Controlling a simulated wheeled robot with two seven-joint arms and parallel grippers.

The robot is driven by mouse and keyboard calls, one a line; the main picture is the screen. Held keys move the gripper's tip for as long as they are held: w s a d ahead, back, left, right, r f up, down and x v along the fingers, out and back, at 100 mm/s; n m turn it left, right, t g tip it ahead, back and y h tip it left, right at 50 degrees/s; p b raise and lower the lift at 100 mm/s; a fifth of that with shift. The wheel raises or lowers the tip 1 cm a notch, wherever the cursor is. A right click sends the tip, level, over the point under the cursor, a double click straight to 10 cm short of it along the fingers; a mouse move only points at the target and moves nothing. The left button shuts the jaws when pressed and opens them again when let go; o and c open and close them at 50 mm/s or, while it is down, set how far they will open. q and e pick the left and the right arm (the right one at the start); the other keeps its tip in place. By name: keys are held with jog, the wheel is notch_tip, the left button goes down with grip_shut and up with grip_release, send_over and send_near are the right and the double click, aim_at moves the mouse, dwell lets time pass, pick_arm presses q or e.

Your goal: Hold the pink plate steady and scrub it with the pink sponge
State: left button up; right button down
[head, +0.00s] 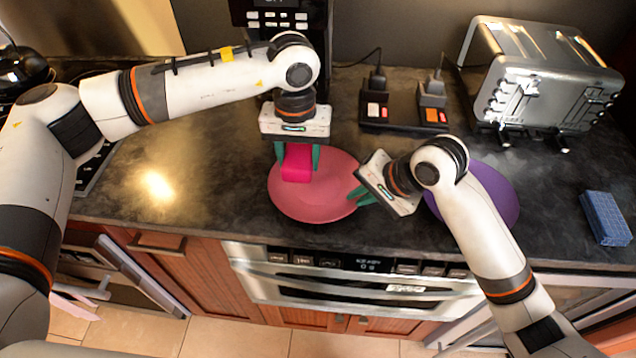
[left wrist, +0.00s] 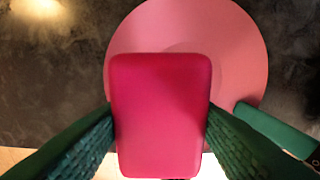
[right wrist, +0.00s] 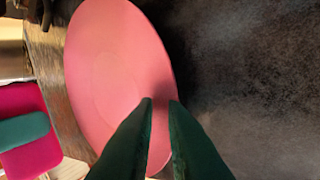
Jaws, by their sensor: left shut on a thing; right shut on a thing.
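The pink plate (head: 325,205) lies on the dark counter near its front edge. My left gripper (head: 298,165) is shut on the pink sponge (head: 297,163) and holds it over the upper left part of the plate. The sponge (left wrist: 160,115) fills the middle of the left wrist view; whether it touches the plate cannot be told. My right gripper (head: 360,194) is shut on the plate's right rim, which shows between its fingers in the right wrist view (right wrist: 160,115).
A purple plate (head: 490,195) lies to the right, partly behind my right arm. A blue sponge (head: 605,218) is at the far right. A toaster (head: 540,85) and a black power strip (head: 405,112) stand at the back. The counter left of the pink plate is clear.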

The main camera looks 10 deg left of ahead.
pick_arm(q)
jog(key=shift+a, duration=2.8)
pick_arm(e)
jog(key=shift+f, duration=0.15)
jog(key=c, duration=1.4)
grip_release()
jog(key=v, duration=1.2)
